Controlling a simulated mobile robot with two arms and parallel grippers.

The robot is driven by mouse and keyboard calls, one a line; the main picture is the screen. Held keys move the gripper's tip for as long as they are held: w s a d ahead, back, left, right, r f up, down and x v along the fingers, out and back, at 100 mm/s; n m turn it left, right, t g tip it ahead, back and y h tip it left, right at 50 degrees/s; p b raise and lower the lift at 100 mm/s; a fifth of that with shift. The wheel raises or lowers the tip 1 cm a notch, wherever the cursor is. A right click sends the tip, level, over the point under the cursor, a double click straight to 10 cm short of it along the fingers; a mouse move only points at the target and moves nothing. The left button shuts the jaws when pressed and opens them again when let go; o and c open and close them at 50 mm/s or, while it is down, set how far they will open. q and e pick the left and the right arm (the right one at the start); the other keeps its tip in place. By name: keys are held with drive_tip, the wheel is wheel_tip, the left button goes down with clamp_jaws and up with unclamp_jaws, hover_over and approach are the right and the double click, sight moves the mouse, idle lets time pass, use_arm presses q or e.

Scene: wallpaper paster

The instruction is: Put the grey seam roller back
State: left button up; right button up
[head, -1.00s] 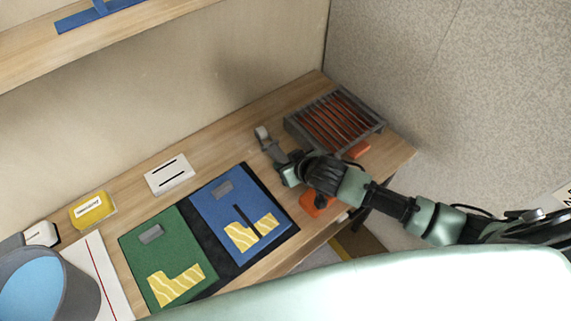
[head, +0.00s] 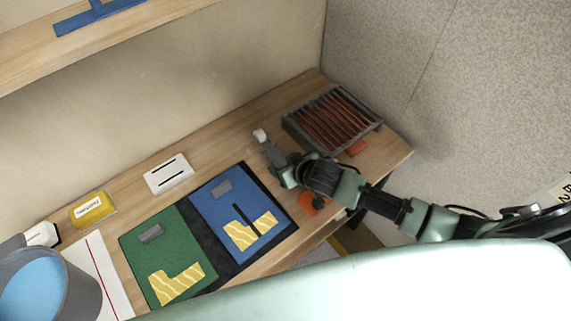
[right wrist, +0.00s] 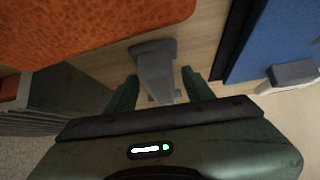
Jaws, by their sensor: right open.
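The grey seam roller (head: 261,136) is at the back of the bench, left of the slatted rack, its pale end pointing toward the back wall. My right gripper (head: 281,166) is at its near end. In the right wrist view a grey piece with a wider end (right wrist: 155,66), apparently the roller's handle, lies between the fingers of the right gripper (right wrist: 160,90). The fingers are open, with a gap on either side. The palm hides the rest of the roller there. My left gripper is not in view.
A dark slatted rack (head: 332,120) with orange showing inside stands at the right. An orange piece (head: 313,204) lies near the front edge, close under my arm. Blue (head: 211,198) and green (head: 139,246) boards lie left, beside a white slotted block (head: 168,174).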

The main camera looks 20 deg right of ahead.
drive_tip(key=shift+f+b, duration=0.1)
drive_tip(key=shift+b, duration=0.2)
drive_tip(key=shift+s+r, duration=0.2)
drive_tip(key=shift+r, duration=0.05)
drive_tip(key=v, duration=0.7)
drive_tip(key=shift+s+d+r+b, duration=0.1)
drive_tip(key=shift+d+b, duration=0.25)
drive_tip(key=shift+b, duration=0.05)
